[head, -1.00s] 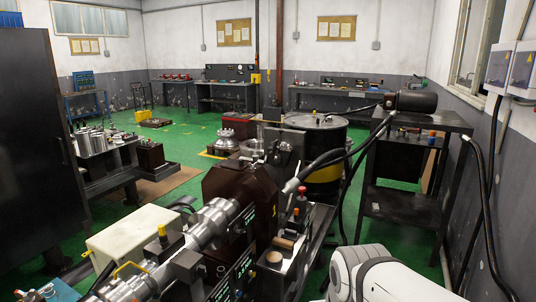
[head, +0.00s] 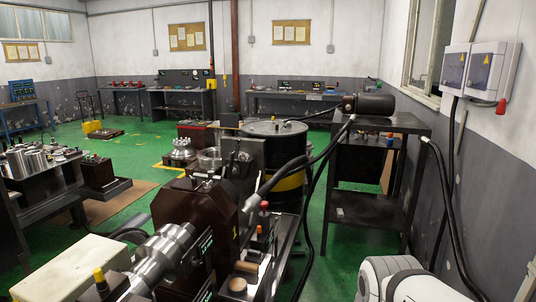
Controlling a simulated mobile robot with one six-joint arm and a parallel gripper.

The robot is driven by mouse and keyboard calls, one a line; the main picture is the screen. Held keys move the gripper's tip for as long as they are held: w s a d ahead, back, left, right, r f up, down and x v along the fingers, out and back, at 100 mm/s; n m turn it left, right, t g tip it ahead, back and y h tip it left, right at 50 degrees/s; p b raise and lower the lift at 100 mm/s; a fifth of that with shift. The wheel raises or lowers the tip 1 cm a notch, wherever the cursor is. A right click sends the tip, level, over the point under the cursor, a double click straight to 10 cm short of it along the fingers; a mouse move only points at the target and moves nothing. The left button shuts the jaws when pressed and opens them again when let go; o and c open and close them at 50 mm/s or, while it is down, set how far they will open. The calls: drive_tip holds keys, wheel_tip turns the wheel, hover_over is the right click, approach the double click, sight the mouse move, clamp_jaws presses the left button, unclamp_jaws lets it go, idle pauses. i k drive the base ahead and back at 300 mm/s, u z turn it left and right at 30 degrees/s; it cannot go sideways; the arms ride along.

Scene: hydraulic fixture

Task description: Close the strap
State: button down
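I cannot make out a strap for certain in the head view. The hydraulic fixture is in the lower middle: a dark brown housing (head: 190,212) with a silver cylinder (head: 160,250) running toward the lower left. A grey metal bracket (head: 240,158) stands behind the housing, and a thick black hose (head: 285,178) comes to its right side. Small details on these parts are too fine to tell. A white rounded link of my own arm shows at the bottom right. My gripper is out of view.
A black and yellow barrel (head: 288,183) stands behind the fixture. A dark metal stand (head: 410,125) with a motor (head: 372,104) on top is to its right. A cream box (head: 75,268) is at the lower left. Green floor is open at the middle left.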

sight(229, 168)
drive_tip(key=z, duration=0.45)
drive_tip(key=i, duration=1.55)
drive_tip(key=u, duration=0.55)
drive_tip(key=i, duration=0.55)
drive_tip(key=u, duration=0.35)
drive_tip(key=k, duration=0.75)
drive_tip(key=u, duration=0.2)
drive_tip(key=i, duration=0.75)
drive_tip(key=z, duration=0.05)
